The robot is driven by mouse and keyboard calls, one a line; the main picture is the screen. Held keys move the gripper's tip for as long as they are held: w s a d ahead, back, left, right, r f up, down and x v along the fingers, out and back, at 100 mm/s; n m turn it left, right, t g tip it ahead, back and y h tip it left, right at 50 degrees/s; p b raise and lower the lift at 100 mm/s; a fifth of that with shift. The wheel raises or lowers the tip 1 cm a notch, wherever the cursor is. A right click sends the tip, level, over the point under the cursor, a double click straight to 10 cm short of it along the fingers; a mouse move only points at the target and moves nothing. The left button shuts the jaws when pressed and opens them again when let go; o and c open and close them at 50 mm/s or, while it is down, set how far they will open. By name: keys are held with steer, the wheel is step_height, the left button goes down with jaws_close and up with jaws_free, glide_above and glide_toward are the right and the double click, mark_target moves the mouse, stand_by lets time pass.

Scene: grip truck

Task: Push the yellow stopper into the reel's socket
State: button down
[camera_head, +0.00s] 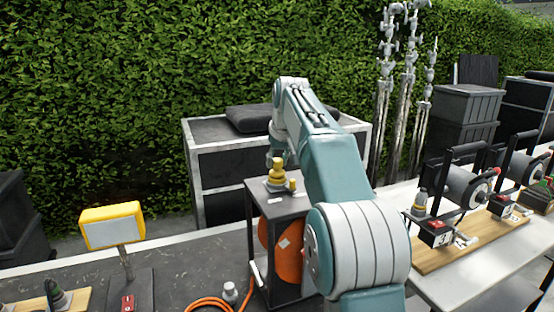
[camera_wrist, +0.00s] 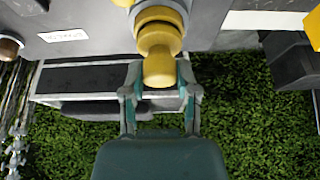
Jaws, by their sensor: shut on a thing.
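The yellow stopper (camera_head: 277,171) stands upright over the top of the reel (camera_head: 285,245), a dark box frame with an orange drum. In the wrist view, the stopper (camera_wrist: 158,68) has a narrow knob and a wider stepped body, with a grey ring around its far part. My gripper (camera_wrist: 161,80) is shut on the knob, one finger on each side. In the head view, the gripper is mostly hidden at the end of my arm. The socket is covered by the stopper, and I cannot tell how deep the stopper sits.
A small yellow peg (camera_head: 292,184) stands beside the stopper on the reel's top. A yellow-framed sign (camera_head: 112,228) stands on the left of the dark table, and an orange cable (camera_head: 208,303) lies in front. Smaller reels (camera_head: 466,187) stand on wooden boards at right. Dark cases stand behind.

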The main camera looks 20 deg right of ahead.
mark_target(277, 159)
steer(key=shift+f, duration=0.1)
steer(key=shift+c, duration=1.4)
jaws_free()
steer(key=shift+o, duration=1.4)
steer(key=shift+r, duration=2.5)
